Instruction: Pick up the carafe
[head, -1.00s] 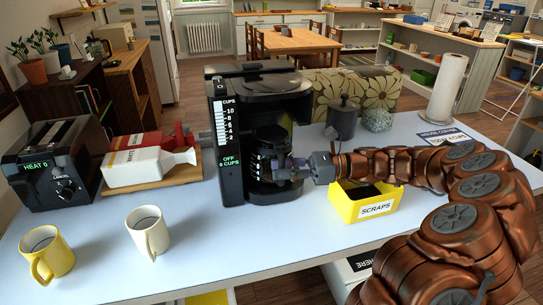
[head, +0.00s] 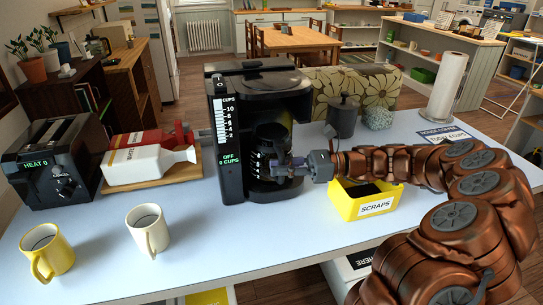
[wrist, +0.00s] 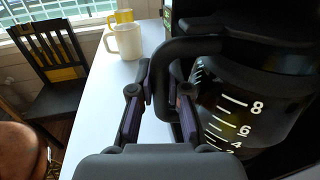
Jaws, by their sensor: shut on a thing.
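The dark carafe (head: 268,150) stands upright inside the black coffee maker (head: 229,150), under its brewing head. In the wrist view the carafe (wrist: 240,110) shows white level marks, and its black handle (wrist: 158,75) comes down between my fingers. My gripper (head: 283,168) reaches in from the right at the front of the coffee maker. In the wrist view my gripper (wrist: 160,95) is shut on the carafe's handle. The carafe's base is hard to make out against the black machine.
A yellow scraps bin (head: 366,199) sits under my forearm. A white mug (head: 147,230) and a yellow mug (head: 47,251) stand front left. A grey canister (head: 342,116) stands behind.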

